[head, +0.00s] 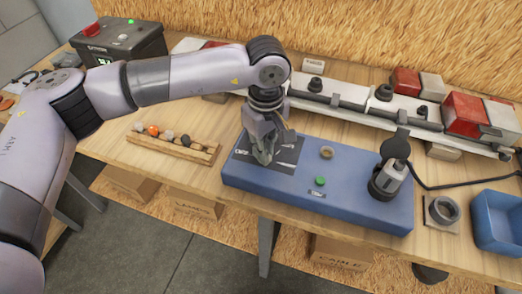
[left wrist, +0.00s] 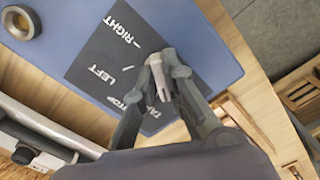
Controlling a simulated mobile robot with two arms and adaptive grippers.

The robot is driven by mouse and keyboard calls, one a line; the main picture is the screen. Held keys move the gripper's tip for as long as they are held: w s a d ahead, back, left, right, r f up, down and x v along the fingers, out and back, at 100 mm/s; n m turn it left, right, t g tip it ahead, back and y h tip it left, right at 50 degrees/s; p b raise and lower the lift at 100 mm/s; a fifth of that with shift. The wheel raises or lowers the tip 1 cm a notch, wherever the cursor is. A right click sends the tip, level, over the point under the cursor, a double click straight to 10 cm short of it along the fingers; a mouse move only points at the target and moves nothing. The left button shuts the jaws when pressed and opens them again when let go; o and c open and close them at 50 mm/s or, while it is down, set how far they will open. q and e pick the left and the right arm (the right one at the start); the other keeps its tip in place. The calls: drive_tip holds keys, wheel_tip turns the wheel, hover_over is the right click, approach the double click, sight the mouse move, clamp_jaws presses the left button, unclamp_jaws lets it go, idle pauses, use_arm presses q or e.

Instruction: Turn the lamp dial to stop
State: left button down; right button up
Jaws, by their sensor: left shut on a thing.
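The lamp dial (left wrist: 158,76) is a small grey pointed knob on a dark label panel (left wrist: 92,62), seen in the left wrist view. Labels RIGHT and LEFT are readable there; a label ending in TOP and another are partly covered by a finger. My left gripper (left wrist: 160,84) is shut on the dial, with a finger on each side. In the head view, my left gripper (head: 264,158) reaches down onto the panel (head: 287,155) at the left end of the blue board (head: 235,180), and hides the dial. My right gripper is not in view.
On the board are a brown ring (head: 326,152), a green button (head: 320,181) and a grey plug with a black cable (head: 385,184). A wooden rack of small balls (head: 180,150) stands left. A blue bin (head: 498,218) stands right; a rail with red-white lamps (head: 464,112) lies behind.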

use_arm(q)
drive_tip(key=shift+f+m+b, duration=0.1)
drive_tip(key=shift+m+b, duration=1.1)
drive_tip(key=shift+m, duration=0.9)
drive_tip(key=shift+m+b, duration=0.85)
drive_tip(key=shift+m, duration=0.05)
drive_tip(key=shift+m+b, duration=0.65)
drive_tip(key=shift+m, duration=1.05)
drive_tip(key=shift+b, duration=0.3)
